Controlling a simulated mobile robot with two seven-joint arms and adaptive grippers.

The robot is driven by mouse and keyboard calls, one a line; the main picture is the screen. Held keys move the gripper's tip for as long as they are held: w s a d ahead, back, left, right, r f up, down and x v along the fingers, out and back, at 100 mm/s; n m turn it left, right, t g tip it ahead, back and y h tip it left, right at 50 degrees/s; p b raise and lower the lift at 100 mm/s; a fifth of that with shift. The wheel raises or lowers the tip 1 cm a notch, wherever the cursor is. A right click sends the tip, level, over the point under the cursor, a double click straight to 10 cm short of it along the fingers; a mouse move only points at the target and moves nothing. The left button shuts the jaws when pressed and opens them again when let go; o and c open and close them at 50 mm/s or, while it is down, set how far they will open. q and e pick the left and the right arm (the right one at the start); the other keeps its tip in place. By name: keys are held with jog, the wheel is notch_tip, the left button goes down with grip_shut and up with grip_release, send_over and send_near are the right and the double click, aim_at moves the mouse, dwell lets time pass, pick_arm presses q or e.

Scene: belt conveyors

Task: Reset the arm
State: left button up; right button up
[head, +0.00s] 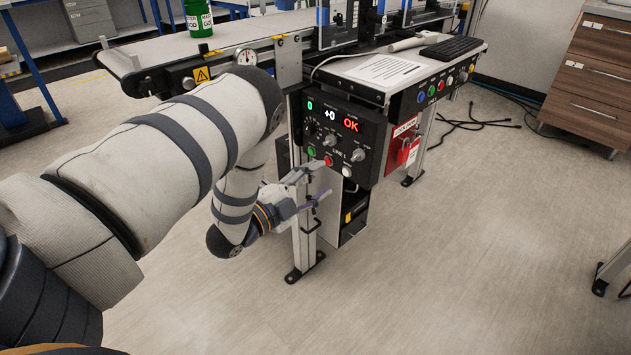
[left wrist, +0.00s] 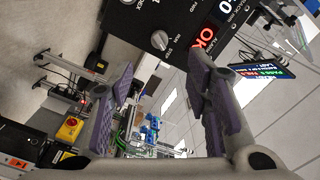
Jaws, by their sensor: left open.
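My left arm reaches in from the left in the head view. My left gripper (head: 312,187) is in front of the lower part of the black control panel (head: 345,140), below its buttons. In the left wrist view my left gripper (left wrist: 165,95) has its two purple-padded fingers spread wide, with nothing between them. The panel (left wrist: 160,20) shows at the top of that view, with a knob. In the head view the panel reads a green 0, a white +0 and a red OK. I cannot tell whether a finger touches the panel. My right gripper is not in view.
A conveyor (head: 150,55) carries a green can (head: 198,18) at the top left. A side table holds a paper sheet (head: 382,69) and a keyboard (head: 452,48). A red lockout box (head: 403,147) hangs beside the panel.

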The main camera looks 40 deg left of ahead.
pick_arm(q)
jog(key=s+d+f+n+g+y+p, duration=0.1)
jog(key=s+d+f+n+g, duration=0.35)
jog(key=s+f, duration=0.25)
jog(key=s+d+f+n+g, duration=0.3)
jog(key=s+f+g, duration=0.2)
jog(key=s+f, duration=0.25)
jog(key=s+d+n+g, duration=0.2)
jog(key=s+g, duration=0.1)
jog(key=s, duration=0.6)
jog(key=s+d+n+g, duration=0.2)
jog(key=s+d+g, duration=0.1)
jog(key=s, duration=0.6)
jog(key=s+d+n+g+p, duration=0.1)
jog(key=s+d+n+g, duration=0.1)
jog(key=s+g, duration=0.3)
jog(key=s+d, duration=0.1)
jog(key=s, duration=0.3)
jog(key=shift+f, duration=0.15)
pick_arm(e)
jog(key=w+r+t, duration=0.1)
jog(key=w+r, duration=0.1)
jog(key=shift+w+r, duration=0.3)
